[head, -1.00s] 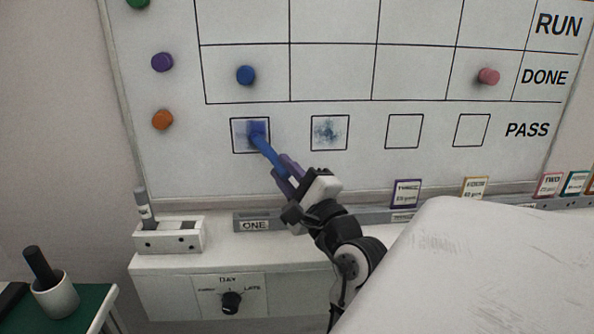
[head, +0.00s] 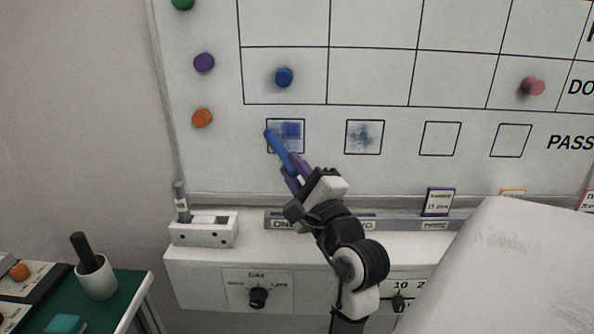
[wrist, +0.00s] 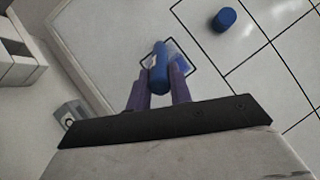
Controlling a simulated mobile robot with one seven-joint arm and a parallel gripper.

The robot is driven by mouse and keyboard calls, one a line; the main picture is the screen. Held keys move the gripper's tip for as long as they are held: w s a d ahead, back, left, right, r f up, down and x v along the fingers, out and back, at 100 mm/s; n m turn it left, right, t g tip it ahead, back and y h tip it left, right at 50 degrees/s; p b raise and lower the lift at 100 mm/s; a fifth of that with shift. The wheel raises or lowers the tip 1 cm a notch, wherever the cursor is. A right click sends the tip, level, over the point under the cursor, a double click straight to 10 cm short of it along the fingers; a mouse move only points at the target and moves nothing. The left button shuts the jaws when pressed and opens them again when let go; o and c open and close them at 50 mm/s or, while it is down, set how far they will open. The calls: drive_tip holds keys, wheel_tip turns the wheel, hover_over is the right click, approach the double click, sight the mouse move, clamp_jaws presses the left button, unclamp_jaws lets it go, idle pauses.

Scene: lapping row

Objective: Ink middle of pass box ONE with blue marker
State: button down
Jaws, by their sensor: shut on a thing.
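The blue marker (head: 279,150) is held in my gripper (head: 294,175), with the purple fingers shut on it. It slants up and left, and its front end overlaps the left edge of the leftmost PASS box (head: 291,130), above the ONE label (head: 284,225). I cannot tell whether it touches the board. This box has a blue ink patch across its upper middle and a paler blue smear lower down. In the wrist view the marker (wrist: 159,66) stands between the fingers (wrist: 158,90) and hides part of the box.
The second PASS box (head: 364,136) has a blue-grey smudge; the two boxes right of it look blank. A blue magnet (head: 284,77) sits above the first box. A white holder (head: 204,232) with a grey marker (head: 180,200) is at lower left. A large pale surface (head: 500,270) fills the lower right.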

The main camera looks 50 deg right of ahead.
drive_tip(key=s+d+b, duration=0.1)
drive_tip(key=s+d, duration=0.3)
drive_tip(key=s, duration=0.1)
drive_tip(key=shift+s+d, duration=0.3)
drive_tip(key=shift+d, duration=0.1)
idle(0.3)
drive_tip(key=s+a, duration=0.4)
drive_tip(key=shift+a+b, duration=0.3)
drive_tip(key=shift+b, duration=0.05)
idle(0.4)
drive_tip(key=shift+s+a, duration=0.95)
drive_tip(key=shift+a, duration=0.2)
drive_tip(key=shift+w, duration=0.1)
